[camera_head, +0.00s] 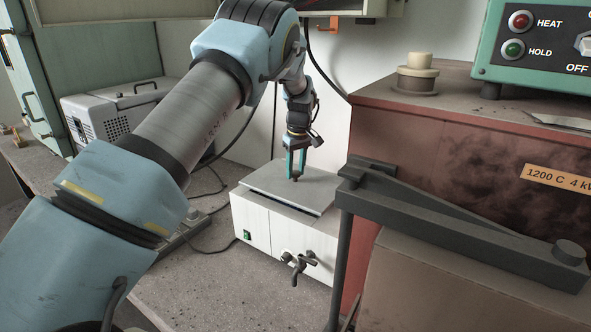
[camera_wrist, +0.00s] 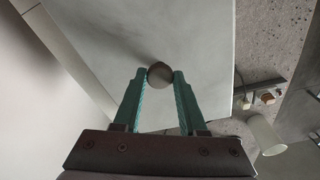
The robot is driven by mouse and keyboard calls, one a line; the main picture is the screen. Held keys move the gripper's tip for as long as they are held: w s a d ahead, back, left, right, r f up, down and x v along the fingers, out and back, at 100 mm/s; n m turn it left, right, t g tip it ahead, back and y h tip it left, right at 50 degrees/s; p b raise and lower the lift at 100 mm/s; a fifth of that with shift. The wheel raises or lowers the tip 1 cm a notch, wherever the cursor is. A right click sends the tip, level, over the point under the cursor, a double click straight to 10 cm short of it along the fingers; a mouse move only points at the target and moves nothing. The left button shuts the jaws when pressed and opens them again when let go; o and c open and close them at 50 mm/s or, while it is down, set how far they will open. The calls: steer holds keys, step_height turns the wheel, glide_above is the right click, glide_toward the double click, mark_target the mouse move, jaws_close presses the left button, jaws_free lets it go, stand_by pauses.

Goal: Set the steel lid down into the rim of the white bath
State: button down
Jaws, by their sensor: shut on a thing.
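The steel lid (camera_head: 285,185) is a flat grey plate over the top of the white bath (camera_head: 265,226), a box with a green switch and a tap on its front. The lid lies close to the bath's top, with a dark line under its front edge. I cannot tell whether it sits inside the rim or just above it. My gripper (camera_head: 295,172) points down with teal fingers shut on the lid's round knob (camera_wrist: 160,73). In the wrist view the lid (camera_wrist: 190,35) fills much of the picture, and my gripper (camera_wrist: 160,78) hides its near part.
A reddish furnace (camera_head: 400,150) stands close at the right, with a dark metal arm (camera_head: 450,225) in front of it. A white ventilated box (camera_head: 110,115) stands at the back left. Cables lie on the concrete bench (camera_head: 190,275), which is mostly clear left of the bath.

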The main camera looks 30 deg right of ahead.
mark_target(295, 179)
steer(key=shift+f, duration=0.2)
steer(key=shift+f+b, duration=0.5)
steer(key=shift+f, duration=0.2)
steer(key=shift+f+b, duration=0.3)
steer(key=shift+f, duration=0.2)
stand_by(0.4)
steer(key=shift+c, duration=1.9)
jaws_free()
steer(key=shift+o, duration=0.3)
steer(key=o, duration=0.3)
